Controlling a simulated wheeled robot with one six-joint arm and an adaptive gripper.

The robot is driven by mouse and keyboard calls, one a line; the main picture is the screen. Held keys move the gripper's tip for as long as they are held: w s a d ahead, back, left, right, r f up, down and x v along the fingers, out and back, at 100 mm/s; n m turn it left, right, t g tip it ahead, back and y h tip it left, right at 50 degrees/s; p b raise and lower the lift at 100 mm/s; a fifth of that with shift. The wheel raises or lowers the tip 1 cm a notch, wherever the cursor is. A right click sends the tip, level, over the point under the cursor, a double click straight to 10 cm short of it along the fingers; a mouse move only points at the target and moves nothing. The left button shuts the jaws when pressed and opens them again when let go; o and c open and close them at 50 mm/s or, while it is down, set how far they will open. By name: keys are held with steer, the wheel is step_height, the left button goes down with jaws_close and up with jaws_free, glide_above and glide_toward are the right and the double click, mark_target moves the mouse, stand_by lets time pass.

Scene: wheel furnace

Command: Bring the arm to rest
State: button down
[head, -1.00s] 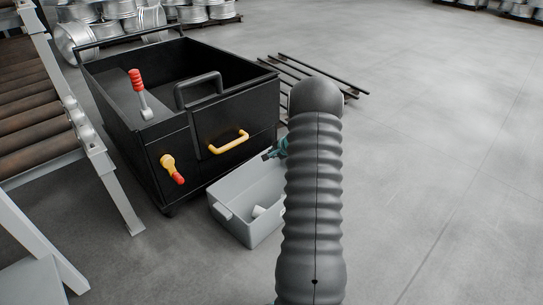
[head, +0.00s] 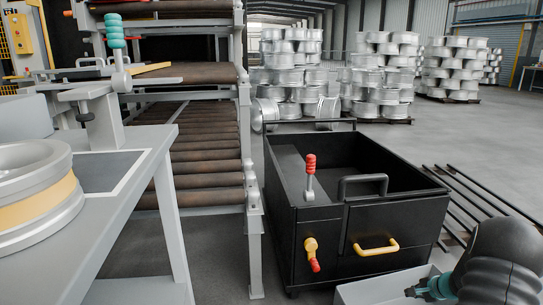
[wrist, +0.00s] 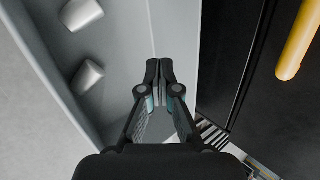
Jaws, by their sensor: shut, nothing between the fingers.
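My gripper (wrist: 160,72) is shut and empty in the wrist view, its two dark fingertips together. It hangs over the grey bin (wrist: 122,35), close to the bin's wall on the cart side. In the head view my gripper is only partly seen at the bottom right, beside my dark ribbed arm, and its fingertips are hard to make out. The grey bin (head: 372,291) also shows there, cut off by the bottom edge. Two pale small pieces (wrist: 82,14) lie in the bin.
A black open cart (head: 325,240) with a yellow handle (head: 376,247) and red-gripped lever (head: 310,165) stands behind the bin. Dark bars (head: 470,200) lie on the floor at right. A roller conveyor (head: 205,160) and a grey table (head: 110,200) with a wheel (head: 35,190) fill the left.

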steer(key=s+a+r+n+p, duration=0.3)
steer(key=s+a+r+n, duration=0.2)
steer(key=s+a+r, duration=0.6)
steer(key=s+a+r+n+g+h+p, duration=0.1)
steer(key=s+a+r+n+p, duration=0.3)
steer(key=s+a+r, duration=0.7)
steer(key=s+a+r+n+h+p, duration=0.1)
steer(key=s+a+r+n+p, duration=0.2)
steer(key=r, duration=1.7)
steer(key=s+a+n, duration=0.4)
steer(key=s+a, duration=0.4)
steer(key=a, duration=0.1)
steer(key=shift+s+r+g+p, duration=0.3)
steer(key=shift+s+r+p, duration=0.05)
steer(key=shift+p, duration=0.05)
